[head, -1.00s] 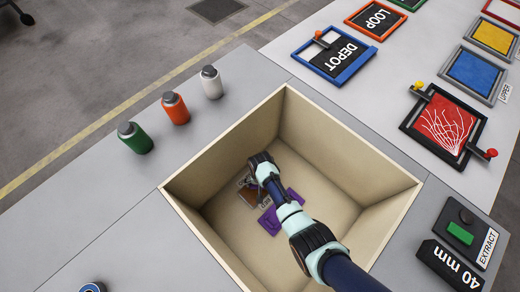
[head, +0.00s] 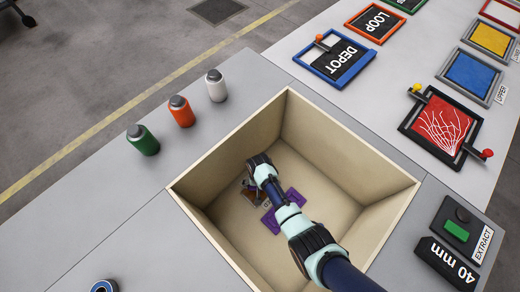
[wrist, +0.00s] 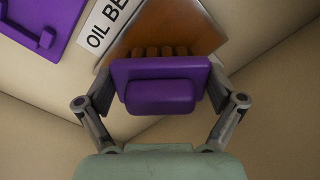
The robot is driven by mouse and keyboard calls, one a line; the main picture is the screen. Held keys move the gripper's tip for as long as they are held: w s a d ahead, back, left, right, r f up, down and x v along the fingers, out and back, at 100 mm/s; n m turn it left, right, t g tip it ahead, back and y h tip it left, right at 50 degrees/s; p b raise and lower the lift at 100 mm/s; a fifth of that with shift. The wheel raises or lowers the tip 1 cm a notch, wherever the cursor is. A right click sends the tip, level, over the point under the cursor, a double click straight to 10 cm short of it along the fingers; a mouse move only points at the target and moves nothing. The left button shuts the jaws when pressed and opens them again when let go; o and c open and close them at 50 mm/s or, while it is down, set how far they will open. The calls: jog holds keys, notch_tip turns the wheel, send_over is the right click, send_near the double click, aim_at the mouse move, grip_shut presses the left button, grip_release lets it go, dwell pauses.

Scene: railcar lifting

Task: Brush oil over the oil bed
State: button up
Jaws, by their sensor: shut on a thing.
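In the wrist view my gripper (wrist: 161,92) is shut on a purple brush (wrist: 160,98), with its fingers on either side of the purple block. The brush's brown bristles (wrist: 165,52) point at the brown oil bed (wrist: 180,28), which carries a label reading "OIL BE", cut off by the frame. I cannot tell whether the bristles touch the bed. In the head view my arm reaches down into a deep box (head: 190,205), and it hides most of the gripper and brush. Part of the brown oil bed (head: 250,198) shows below the wrist.
A purple holder (head: 292,197) lies on the box floor beside the bed; it also shows in the wrist view (wrist: 38,22). The box's tall walls surround the arm. Green (head: 143,140), orange (head: 182,112) and white (head: 216,86) bottles stand outside on the left.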

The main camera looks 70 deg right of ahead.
jog(key=shift+s+d+r+p, duration=0.15)
jog(key=shift+r+p, duration=0.25)
jog(key=shift+r, duration=0.1)
jog(key=shift+s+d+r+p, duration=0.1)
jog(key=shift+d+r+p, duration=0.05)
jog(key=shift+r+p, duration=0.3)
jog(key=shift+w+a+r+p, duration=0.15)
jog(key=shift+r+p, duration=0.5)
jog(key=shift+r, duration=0.15)
jog(key=shift+r+p, duration=1.25)
